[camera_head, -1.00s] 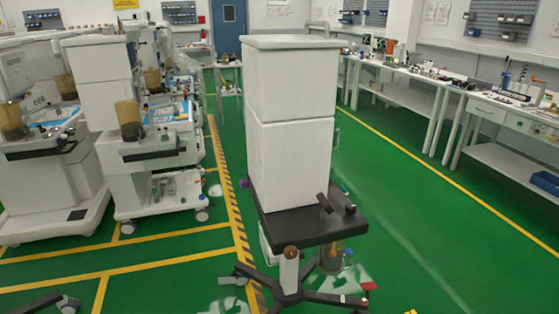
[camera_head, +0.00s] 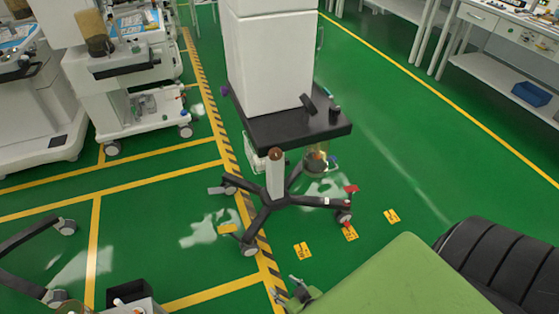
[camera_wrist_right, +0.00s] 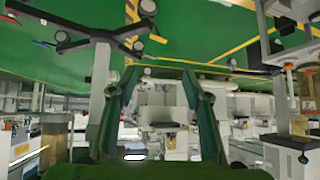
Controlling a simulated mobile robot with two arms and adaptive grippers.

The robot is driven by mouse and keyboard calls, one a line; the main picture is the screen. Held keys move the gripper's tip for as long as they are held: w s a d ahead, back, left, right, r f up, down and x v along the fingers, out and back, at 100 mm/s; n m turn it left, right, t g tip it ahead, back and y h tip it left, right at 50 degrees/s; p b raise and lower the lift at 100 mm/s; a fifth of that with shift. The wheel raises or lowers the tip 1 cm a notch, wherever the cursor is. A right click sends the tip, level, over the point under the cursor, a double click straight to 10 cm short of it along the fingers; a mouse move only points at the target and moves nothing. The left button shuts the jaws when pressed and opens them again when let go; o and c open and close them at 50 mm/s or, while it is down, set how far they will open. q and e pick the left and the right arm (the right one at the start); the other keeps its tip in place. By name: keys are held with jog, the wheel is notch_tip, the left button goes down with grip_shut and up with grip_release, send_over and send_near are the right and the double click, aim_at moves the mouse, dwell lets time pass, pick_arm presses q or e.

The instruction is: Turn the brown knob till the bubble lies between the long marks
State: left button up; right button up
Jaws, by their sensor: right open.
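The brown knob (camera_head: 276,155) is a small round shape at the front edge of the cart's black shelf (camera_head: 300,125), above a white post. No bubble or long marks can be made out in either view. My right gripper (camera_head: 290,291) is low in the head view, below and in front of the cart, apart from the knob. In the right wrist view my right gripper (camera_wrist_right: 160,78) shows two spread green fingers with nothing between them. The knob cannot be made out there. My left gripper is not in view.
The white cart (camera_head: 270,60) stands on a black wheeled base (camera_head: 268,203). Several anaesthesia carts stand at the left, with a brown canister (camera_head: 95,33) on one. Benches line the right. The green floor right of the cart is mostly clear.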

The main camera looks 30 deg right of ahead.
jog(key=w+d+r+m+t+h+b, duration=0.1)
jog(key=w+d+r+t, duration=0.15)
jog(key=r, duration=0.35)
jog(key=w+d+r+t, duration=0.1)
jog(key=w+d+r, duration=0.1)
jog(key=w+r, duration=0.3)
jog(key=m+t+h+b, duration=0.1)
jog(key=m+t+h, duration=0.1)
jog(key=t+h, duration=0.15)
send_near(277, 157)
jog(key=shift+t, duration=0.4)
jog(key=x, duration=0.8)
jog(key=shift+f+p, duration=0.3)
jog(key=shift+p, duration=0.1)
jog(key=c, duration=1.1)
